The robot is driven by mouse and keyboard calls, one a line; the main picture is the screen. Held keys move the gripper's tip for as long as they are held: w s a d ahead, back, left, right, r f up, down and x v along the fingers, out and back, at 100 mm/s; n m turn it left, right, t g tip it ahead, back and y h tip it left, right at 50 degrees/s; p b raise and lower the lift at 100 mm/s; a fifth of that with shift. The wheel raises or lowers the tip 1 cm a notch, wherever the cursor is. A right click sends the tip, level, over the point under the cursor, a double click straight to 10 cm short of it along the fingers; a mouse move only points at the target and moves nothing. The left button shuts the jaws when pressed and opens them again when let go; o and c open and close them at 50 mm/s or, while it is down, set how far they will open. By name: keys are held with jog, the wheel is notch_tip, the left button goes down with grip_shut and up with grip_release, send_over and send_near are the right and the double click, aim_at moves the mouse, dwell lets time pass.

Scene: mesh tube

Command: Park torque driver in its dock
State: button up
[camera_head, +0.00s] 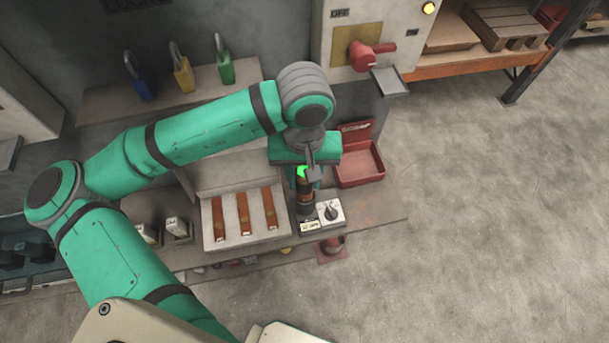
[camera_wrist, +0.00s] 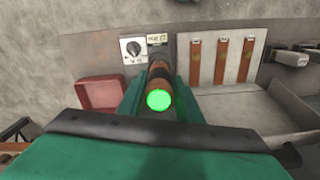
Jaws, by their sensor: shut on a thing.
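The torque driver (camera_head: 304,189) is a brown and dark cylinder with a glowing green end, seen below my gripper. In the wrist view the driver (camera_wrist: 158,98) points away from the camera, green end nearest. My gripper (camera_head: 306,175) is shut on it, with a green finger on each side in the wrist view (camera_wrist: 159,85). The driver's lower end is at the bench beside a small labelled plate (camera_head: 310,225), which also shows in the wrist view (camera_wrist: 157,39). The dock itself is hidden or not distinct, so I cannot tell whether the driver is seated.
A dial box (camera_head: 331,213) stands close to the driver's right. A panel with brown strips (camera_head: 241,219) lies to its left. A red open bin (camera_head: 362,165) sits behind right. Padlocks (camera_head: 181,68) stand on a shelf. The floor at right is clear.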

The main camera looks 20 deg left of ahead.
jog(key=shift+f, duration=0.3)
jog(key=o, duration=1.3)
jog(key=shift+c, duration=0.2)
notch_tip(320, 180, up, 11)
jog(key=shift+f, duration=0.1)
